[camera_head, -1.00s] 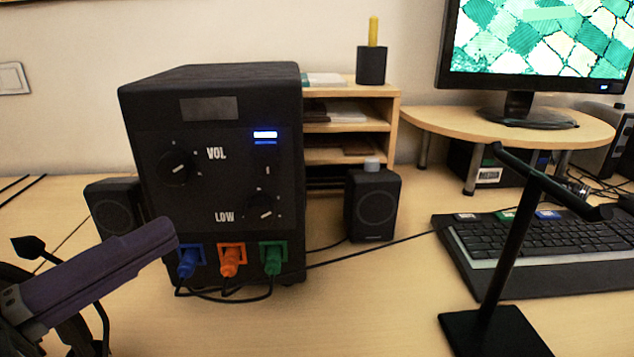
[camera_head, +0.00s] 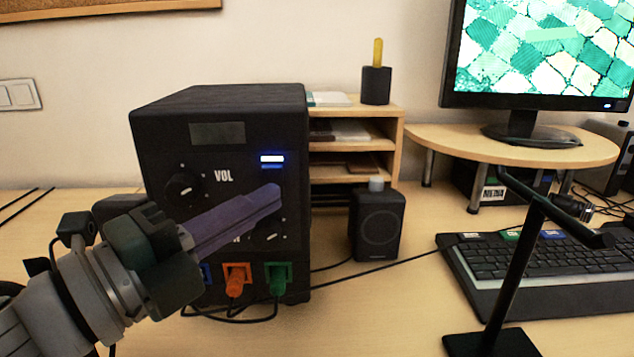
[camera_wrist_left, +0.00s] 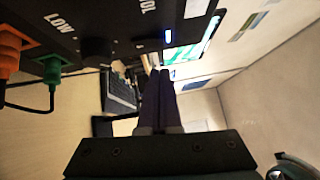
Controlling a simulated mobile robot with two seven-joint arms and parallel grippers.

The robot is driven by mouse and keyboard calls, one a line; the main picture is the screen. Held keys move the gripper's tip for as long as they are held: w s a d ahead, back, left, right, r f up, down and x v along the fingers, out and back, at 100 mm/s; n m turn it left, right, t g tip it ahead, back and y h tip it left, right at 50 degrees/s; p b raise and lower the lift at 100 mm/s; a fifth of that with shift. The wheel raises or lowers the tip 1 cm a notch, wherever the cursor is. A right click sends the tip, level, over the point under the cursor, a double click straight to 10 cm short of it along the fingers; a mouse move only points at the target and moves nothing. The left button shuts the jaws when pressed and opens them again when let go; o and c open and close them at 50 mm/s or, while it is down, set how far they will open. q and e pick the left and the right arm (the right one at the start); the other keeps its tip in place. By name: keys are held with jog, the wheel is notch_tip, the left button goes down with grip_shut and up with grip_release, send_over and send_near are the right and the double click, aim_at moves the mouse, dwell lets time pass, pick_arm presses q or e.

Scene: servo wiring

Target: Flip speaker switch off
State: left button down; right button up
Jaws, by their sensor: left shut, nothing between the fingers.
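The black speaker box (camera_head: 219,120) stands on the desk, with a VOL knob (camera_head: 184,188), a lower knob (camera_head: 272,235) and a lit blue-white indicator (camera_head: 271,159) on its front. The indicator also glows in the left wrist view (camera_wrist_left: 169,41). The small switch below the light is hard to make out in the head view. My left gripper (camera_head: 276,191) is shut and empty, its purple fingers in front of the panel, tips below the light. In the left wrist view the fingers (camera_wrist_left: 163,73) point along the panel. I cannot tell whether they touch it. My right gripper is not in view.
Orange (camera_head: 235,283) and green (camera_head: 277,281) plugs sit in the panel's bottom sockets; the blue one is mostly covered by my arm. A small speaker (camera_head: 378,224), a black stand (camera_head: 515,262) and a keyboard (camera_head: 545,262) are to the right.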

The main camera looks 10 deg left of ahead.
aim_at(281, 173)
pick_arm(q)
jog(key=shift+w+a+r, duration=0.1)
jog(key=shift+w+a, duration=0.15)
jog(key=shift+w, duration=0.45)
jog(key=shift+w+a+r, duration=0.1)
jog(key=shift+w+a, duration=0.1)
jog(key=shift+w, duration=0.45)
jog(key=shift+w+a+r+p, duration=0.15)
jog(key=shift+r+p, duration=0.2)
jog(key=shift+p, duration=0.45)
jog(key=shift+w+n+g+p, duration=0.1)
jog(key=shift+n+g+p, duration=0.2)
jog(key=shift+p, duration=0.05)
jog(key=shift+f+b, duration=0.3)
jog(key=shift+r, duration=0.15)
